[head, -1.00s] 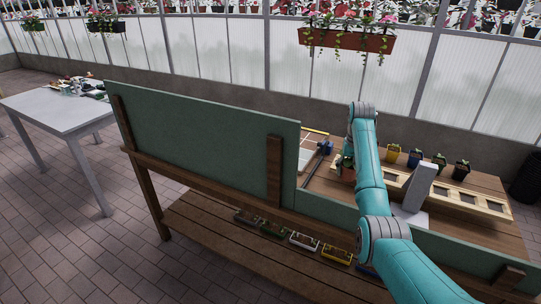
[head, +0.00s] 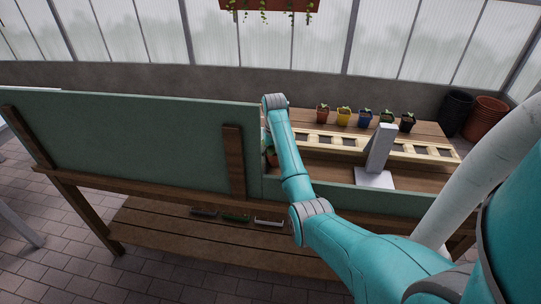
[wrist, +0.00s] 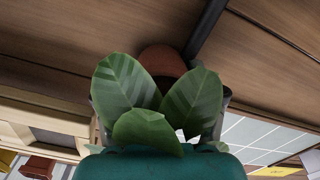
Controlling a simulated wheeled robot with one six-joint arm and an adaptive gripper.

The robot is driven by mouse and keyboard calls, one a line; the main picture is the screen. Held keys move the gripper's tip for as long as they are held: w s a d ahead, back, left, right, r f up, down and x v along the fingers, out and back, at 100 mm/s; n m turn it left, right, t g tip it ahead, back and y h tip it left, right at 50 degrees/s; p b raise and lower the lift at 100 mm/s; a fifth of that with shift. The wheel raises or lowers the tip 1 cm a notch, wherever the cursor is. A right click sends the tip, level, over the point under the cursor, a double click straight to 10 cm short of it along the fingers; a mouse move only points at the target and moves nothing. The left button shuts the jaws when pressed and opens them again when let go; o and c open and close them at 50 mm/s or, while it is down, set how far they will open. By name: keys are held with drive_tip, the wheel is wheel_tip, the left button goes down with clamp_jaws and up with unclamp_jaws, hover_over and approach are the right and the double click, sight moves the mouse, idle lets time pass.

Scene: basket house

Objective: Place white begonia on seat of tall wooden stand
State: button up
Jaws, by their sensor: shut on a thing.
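In the wrist view my gripper (wrist: 161,100) is shut on a potted plant, the white begonia (wrist: 130,85). The leaves cover most of the fingers. In the head view my gripper is at the far end of my arm, mostly hidden by the arm and the green panel's edge. I cannot make out the tall wooden stand in either view.
A green back panel (head: 130,140) rises at the front of the wooden bench (head: 435,178). On the bench are a pale slotted rack (head: 320,139), a grey upright on a white base (head: 374,179) and several small potted seedlings (head: 344,117). Dark and terracotta bins (head: 485,117) stand at right.

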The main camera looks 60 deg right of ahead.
drive_tip(key=shift+f, duration=0.1)
drive_tip(key=o, duration=1.3)
